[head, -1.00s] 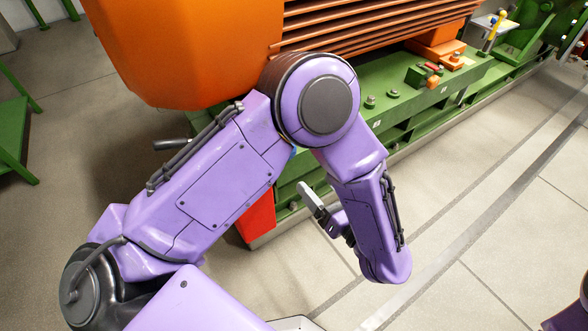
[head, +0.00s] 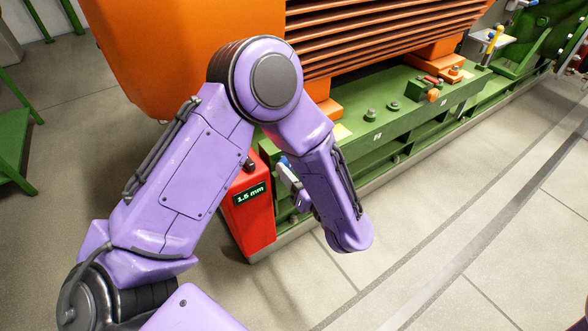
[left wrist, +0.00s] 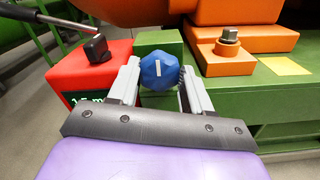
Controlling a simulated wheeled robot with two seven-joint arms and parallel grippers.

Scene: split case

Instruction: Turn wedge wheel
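The wedge wheel (left wrist: 158,70) is a blue faceted knob with a white mark, in front of a green block in the left wrist view. The mark stands close to upright. My left gripper (left wrist: 161,72) is open, with one grey finger on each side of the wheel. Whether either finger touches it I cannot tell. In the head view my left gripper (head: 288,177) is partly hidden behind my forearm, and only a bit of blue shows beside it. My right gripper is not in view.
A red box (head: 250,222) with a display that seems to read 1.5 mm stands left of the gripper; a black knob (left wrist: 97,48) is on top. The green base (head: 385,125) with bolts carries the orange machine (head: 190,50).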

